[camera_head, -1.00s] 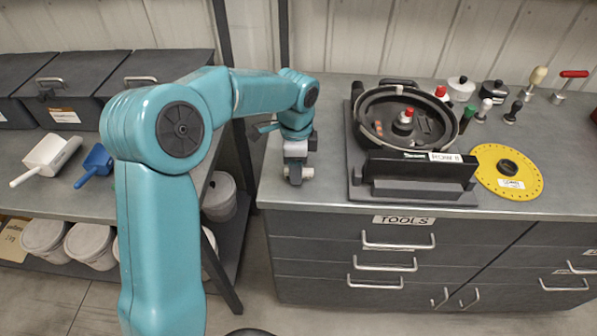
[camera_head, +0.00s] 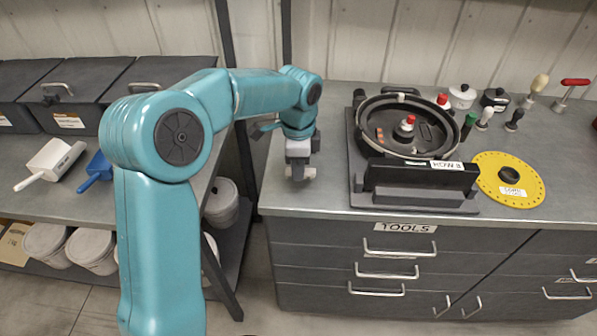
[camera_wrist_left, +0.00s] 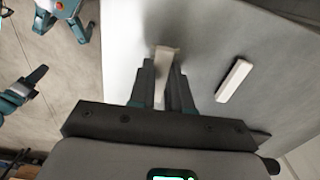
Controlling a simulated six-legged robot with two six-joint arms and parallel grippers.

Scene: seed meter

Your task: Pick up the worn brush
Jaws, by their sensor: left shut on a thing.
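My left gripper (camera_head: 300,174) is over the front left corner of the grey bench, left of the black seed meter. In the left wrist view its two dark fingers (camera_wrist_left: 165,82) are shut on a small pale beige piece, which looks like the worn brush (camera_wrist_left: 166,54). Part of the brush sticks out beyond the fingertips, and the rest is hidden between them. In the head view the brush is too small and too covered to make out clearly. Whether it touches the bench is hard to tell. My right gripper cannot be made out.
A white bar (camera_wrist_left: 234,80) lies apart on the bench in the wrist view. The seed meter (camera_head: 360,190) stands to the right, with a yellow disc (camera_head: 532,187) beyond it. Small tools stand behind. A lower shelf at left holds white and blue scoops (camera_head: 52,160).

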